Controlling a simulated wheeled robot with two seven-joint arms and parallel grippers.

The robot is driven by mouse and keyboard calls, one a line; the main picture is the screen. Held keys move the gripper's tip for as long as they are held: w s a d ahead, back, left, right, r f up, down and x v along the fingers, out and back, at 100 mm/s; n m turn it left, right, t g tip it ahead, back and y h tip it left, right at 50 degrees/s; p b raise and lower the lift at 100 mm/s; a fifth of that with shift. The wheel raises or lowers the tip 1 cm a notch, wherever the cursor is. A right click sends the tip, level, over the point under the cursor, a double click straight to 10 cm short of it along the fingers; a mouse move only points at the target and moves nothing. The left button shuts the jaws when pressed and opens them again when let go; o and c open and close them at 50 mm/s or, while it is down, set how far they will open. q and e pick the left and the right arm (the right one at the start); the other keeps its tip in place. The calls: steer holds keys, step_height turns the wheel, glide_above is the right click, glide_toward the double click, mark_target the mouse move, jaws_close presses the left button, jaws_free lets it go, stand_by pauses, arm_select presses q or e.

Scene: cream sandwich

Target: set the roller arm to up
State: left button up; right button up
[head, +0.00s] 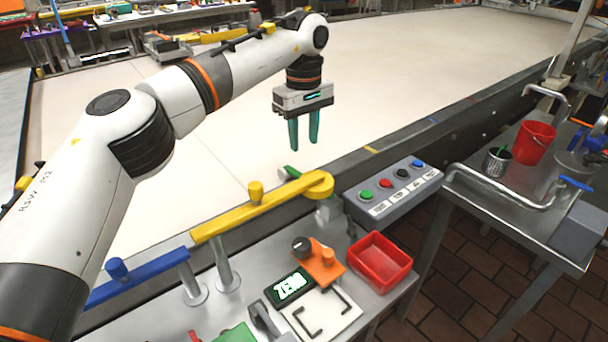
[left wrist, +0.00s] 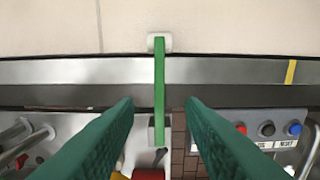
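A green bar (left wrist: 159,85) lies across the metal belt edge in the left wrist view, with a pale block at its far end and a grey block near its near end. In the head view only its green tip (head: 290,172) shows clearly, behind a yellow arm (head: 262,206) with a knob and a round end. A blue arm (head: 140,277) with a knob lies to the left. I cannot tell for certain which is the roller arm. My left gripper (head: 304,146) is open and empty, pointing down above the belt; its fingers stand either side of the green bar in the wrist view.
A button box (head: 395,191), a red tray (head: 380,262) and a small display (head: 289,287) are on the near bench. The wide pale belt (head: 420,70) is clear. A side table at right holds a red bucket (head: 534,143) and a mesh cup (head: 497,162).

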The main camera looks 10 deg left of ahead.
arm_select(q)
step_height(320, 180, down, 10)
steer(key=shift+s+r, duration=0.1)
stand_by(0.4)
jaws_close()
